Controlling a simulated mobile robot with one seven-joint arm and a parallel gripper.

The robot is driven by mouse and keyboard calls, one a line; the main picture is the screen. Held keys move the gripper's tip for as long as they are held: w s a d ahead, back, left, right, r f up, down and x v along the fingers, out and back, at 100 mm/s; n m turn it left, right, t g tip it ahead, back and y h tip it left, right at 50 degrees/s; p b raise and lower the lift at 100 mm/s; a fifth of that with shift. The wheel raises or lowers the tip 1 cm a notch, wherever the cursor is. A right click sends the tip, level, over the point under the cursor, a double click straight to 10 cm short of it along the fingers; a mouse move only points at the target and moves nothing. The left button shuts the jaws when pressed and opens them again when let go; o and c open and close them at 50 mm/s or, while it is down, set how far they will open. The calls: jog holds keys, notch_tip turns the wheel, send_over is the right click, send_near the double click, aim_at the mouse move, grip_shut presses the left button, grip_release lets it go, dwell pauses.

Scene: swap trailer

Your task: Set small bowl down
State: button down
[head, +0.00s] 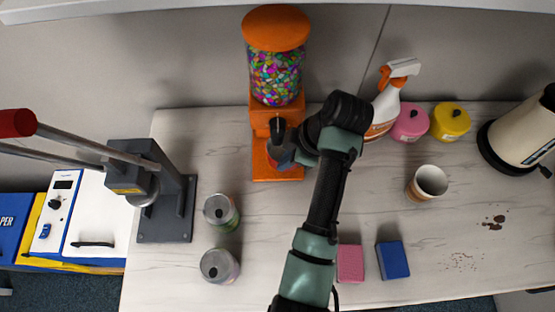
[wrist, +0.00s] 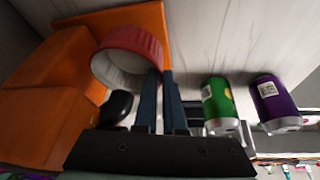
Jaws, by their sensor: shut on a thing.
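The small bowl (wrist: 128,52) has a red outside and a pale inside, and it looks empty in the wrist view. My gripper (wrist: 161,85) is shut on the bowl's near wall, with its blue-grey fingers at the rim. In the head view, my gripper (head: 281,148) is at the front of the orange candy dispenser (head: 276,60), and a little of the red bowl shows below it. The bowl is at the dispenser's orange base (head: 277,174). I cannot tell whether its bottom touches the base.
Two cans (head: 221,212) (head: 220,266) stand left of my arm. A grey press (head: 165,205) is farther left. A pink sponge (head: 350,263), a blue sponge (head: 393,259), a paper cup (head: 430,182) and a spray bottle (head: 386,105) are on the right. Dark spills (head: 494,221) mark the right table.

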jog(key=shift+w+a, duration=0.35)
jog(key=shift+a, duration=0.5)
jog(key=shift+f+p, duration=0.5)
jog(key=shift+f, duration=1.3)
jog(key=c, duration=1)
grip_release()
jog(key=p+v, duration=0.2)
jog(key=v, duration=1)
